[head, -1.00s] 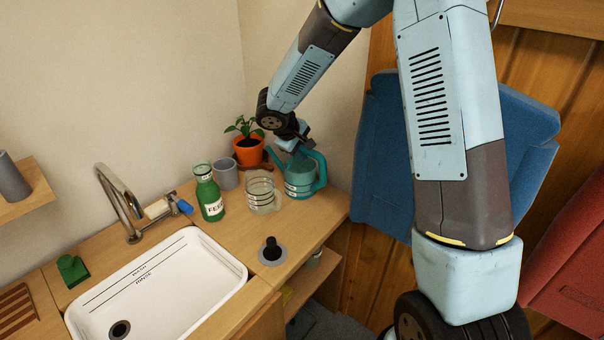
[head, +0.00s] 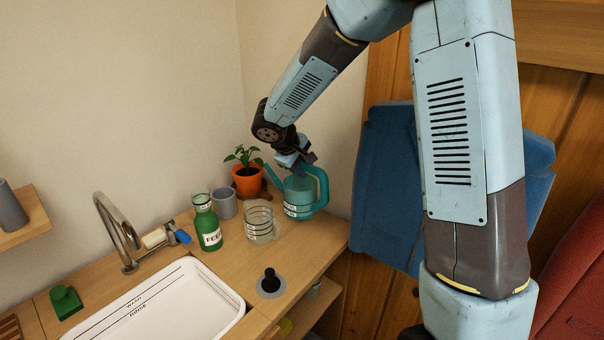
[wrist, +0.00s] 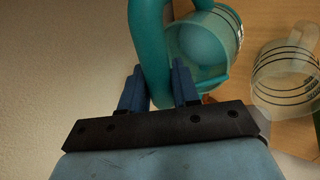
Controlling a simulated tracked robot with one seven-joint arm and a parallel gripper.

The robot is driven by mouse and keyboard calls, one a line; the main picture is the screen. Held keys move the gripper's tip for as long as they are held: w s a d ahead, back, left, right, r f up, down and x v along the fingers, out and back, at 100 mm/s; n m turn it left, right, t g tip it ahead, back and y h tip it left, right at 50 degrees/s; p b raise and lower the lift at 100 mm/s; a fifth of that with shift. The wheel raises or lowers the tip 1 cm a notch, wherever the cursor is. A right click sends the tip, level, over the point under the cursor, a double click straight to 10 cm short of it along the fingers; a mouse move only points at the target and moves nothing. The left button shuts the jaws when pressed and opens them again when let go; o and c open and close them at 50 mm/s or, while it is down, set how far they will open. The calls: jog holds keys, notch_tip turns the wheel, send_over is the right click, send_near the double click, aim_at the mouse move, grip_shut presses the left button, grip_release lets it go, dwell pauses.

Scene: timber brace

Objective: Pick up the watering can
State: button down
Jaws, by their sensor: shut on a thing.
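The teal watering can (head: 299,207) is at the back right of the wooden counter in the head view, roughly upright, with its spout toward the plant. My gripper (head: 300,163) reaches down to it from above. In the wrist view my gripper (wrist: 158,88) has its two dark blue fingers on either side of the can's thick teal handle (wrist: 150,45), shut on it. The can's clear body (wrist: 205,42) shows beyond the fingers. The can seems slightly raised, but its base gap over the counter is hard to tell.
A clear banded jug (head: 262,224) stands close left of the can; it also shows in the wrist view (wrist: 285,75). A potted plant (head: 246,180), grey cup (head: 223,204) and green bottle (head: 206,224) stand nearby. The wall is close behind.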

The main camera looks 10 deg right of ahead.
aim_at(306, 164)
jog(key=s+r, duration=0.2)
jog(key=r, duration=0.1)
jog(key=shift+s, duration=0.15)
jog(key=s+r, duration=0.4)
jog(key=s, duration=0.5)
jog(key=shift+s+d+r, duration=0.15)
jog(key=shift+d, duration=0.15)
